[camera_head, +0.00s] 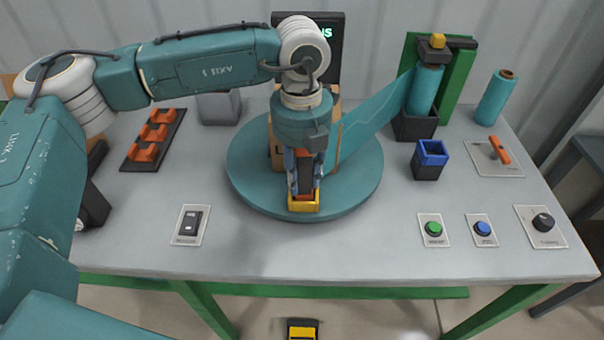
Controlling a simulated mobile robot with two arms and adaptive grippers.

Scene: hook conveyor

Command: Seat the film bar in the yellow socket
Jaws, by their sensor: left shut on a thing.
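My left gripper (304,192) reaches down in front of a carton on the round teal turntable (250,180). It is shut on the film bar (305,176), a dark upright piece with orange at its top. A yellow-rimmed piece (304,206), apparently the yellow socket, is right at the fingertips near the turntable's front. I cannot tell how far the bar is inside it. A teal film sheet (375,120) stretches from beside the gripper to the roll (424,90) at the right. My right gripper is not in view.
A dark box with a blue rim (431,158) stands right of the turntable. A green button (433,229), blue button (482,229) and black knob (543,222) are at front right. A switch (191,224) is at front left. An orange-hook rack (153,140) is at back left.

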